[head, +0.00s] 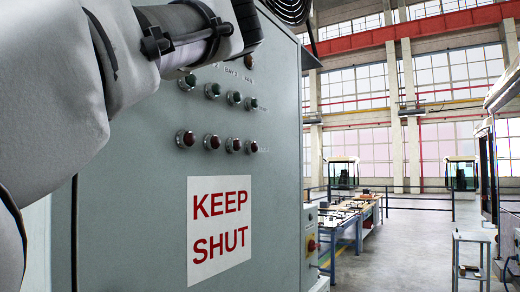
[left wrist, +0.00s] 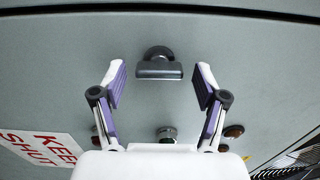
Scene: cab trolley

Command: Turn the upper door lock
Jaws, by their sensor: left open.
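The upper door lock (left wrist: 159,66) is a dark round knob with a wide flat handle bar, on the grey cabinet door (left wrist: 60,60). In the left wrist view the bar lies crosswise, roughly parallel to the door's edge seam. My left gripper (left wrist: 160,86) is open, with one purple-padded finger on each side of the lock. The fingers look apart from the lock; how far they are from the door is hard to tell. In the head view my left arm crosses the upper left, and the lock is not visible there.
The cabinet (head: 130,220) carries green and red indicator buttons and a KEEP SHUT sign (head: 219,225). A workbench (head: 350,222) and a small stand (head: 472,252) are farther off, with open floor between.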

